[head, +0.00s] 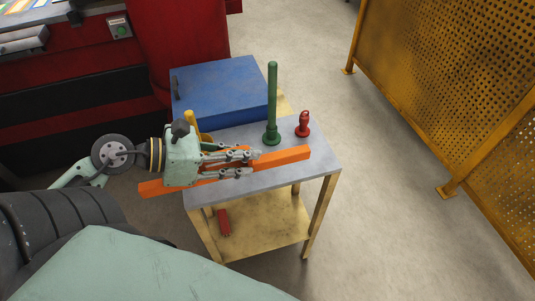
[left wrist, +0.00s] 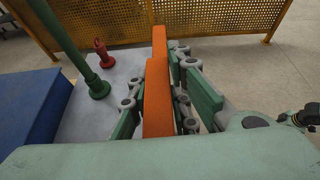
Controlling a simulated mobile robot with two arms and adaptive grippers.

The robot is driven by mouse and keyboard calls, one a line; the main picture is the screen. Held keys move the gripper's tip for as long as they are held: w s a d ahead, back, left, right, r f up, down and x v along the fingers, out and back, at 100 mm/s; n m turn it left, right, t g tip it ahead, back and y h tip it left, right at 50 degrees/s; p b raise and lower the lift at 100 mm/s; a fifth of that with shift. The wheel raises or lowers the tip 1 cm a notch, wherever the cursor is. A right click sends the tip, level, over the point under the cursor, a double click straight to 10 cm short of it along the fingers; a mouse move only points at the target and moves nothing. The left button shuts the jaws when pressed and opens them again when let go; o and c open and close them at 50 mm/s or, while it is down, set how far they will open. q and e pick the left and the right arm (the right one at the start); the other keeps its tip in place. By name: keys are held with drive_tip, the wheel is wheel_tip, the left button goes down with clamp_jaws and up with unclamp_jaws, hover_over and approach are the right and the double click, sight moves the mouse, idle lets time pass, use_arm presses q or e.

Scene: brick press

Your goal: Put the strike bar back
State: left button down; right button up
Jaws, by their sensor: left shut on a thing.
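The strike bar appears to be the long orange bar (head: 281,159). It lies lengthwise over the front of a small grey-topped table (head: 310,177), and its left end sticks out past the table's left edge. My left gripper (head: 256,164) is shut on the bar, with fingers on both sides of it. In the left wrist view the orange bar (left wrist: 157,95) runs between the fingers (left wrist: 157,112) and points away. I cannot tell whether the bar touches the tabletop. The gripper hides part of its middle. My right gripper is not in view.
On the table stand a tall green post (head: 272,100), a red knobbed piece (head: 304,125) and a blue box (head: 218,88). A red cylinder (head: 223,222) is on the lower shelf. A red machine (head: 185,50) stands behind left. A yellow mesh fence (head: 450,90) is at right, with clear floor before it.

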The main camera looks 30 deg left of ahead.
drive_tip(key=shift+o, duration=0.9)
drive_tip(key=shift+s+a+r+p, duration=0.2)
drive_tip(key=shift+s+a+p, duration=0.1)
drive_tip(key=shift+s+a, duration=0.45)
use_arm(q)
drive_tip(key=w+f, duration=0.2)
drive_tip(key=w, duration=0.1)
drive_tip(key=w+f, duration=0.2)
drive_tip(key=w, duration=0.2)
drive_tip(key=w+d+f, duration=0.1)
drive_tip(key=w+f, duration=0.1)
drive_tip(key=w, duration=0.2)
drive_tip(key=shift+w+d+f, duration=0.1)
drive_tip(key=shift+f, duration=0.15)
wheel_tip(320, 180, down, 4)
drive_tip(key=shift+f, duration=0.1)
drive_tip(key=shift+w, duration=0.1)
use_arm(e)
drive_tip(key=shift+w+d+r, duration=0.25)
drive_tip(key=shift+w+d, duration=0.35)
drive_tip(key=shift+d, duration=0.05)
use_arm(q)
drive_tip(key=shift+f, duration=0.15)
drive_tip(key=c, duration=1.6)
unclamp_jaws()
drive_tip(key=shift+c, duration=0.2)
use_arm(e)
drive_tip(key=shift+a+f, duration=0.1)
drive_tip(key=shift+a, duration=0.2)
